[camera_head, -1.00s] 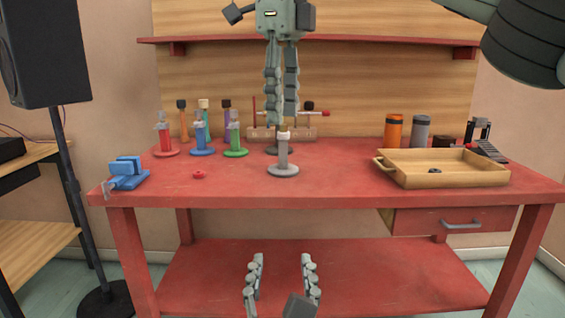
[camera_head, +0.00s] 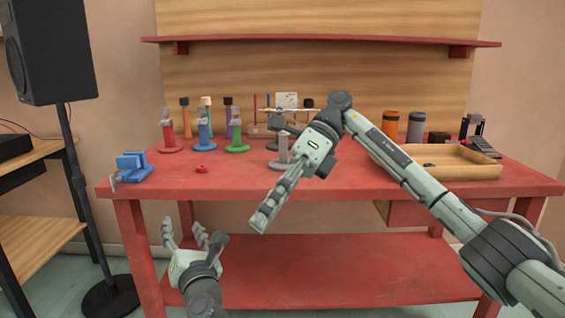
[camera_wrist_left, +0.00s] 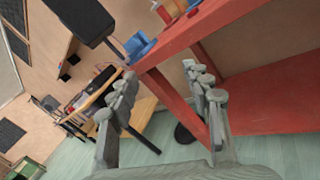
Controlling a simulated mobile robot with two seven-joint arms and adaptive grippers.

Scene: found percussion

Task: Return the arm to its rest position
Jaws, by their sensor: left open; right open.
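My right gripper (camera_head: 268,214) reaches in on the arm from the right. Its fingers are empty and point down and left in front of the bench's front edge. They partly overlap each other in this view. My left gripper (camera_head: 193,234) is low at the left, below the benchtop, with its fingers spread and nothing between them. In the left wrist view its fingers (camera_wrist_left: 162,88) are apart and empty, with the red bench (camera_wrist_left: 185,42) beyond them.
The red workbench (camera_head: 330,182) carries several coloured stands at the back left, a blue vise (camera_head: 134,167), a grey stand (camera_head: 283,147) partly behind my right gripper, and a wooden tray (camera_head: 465,170). A speaker (camera_head: 50,50) on a black stand is at the left.

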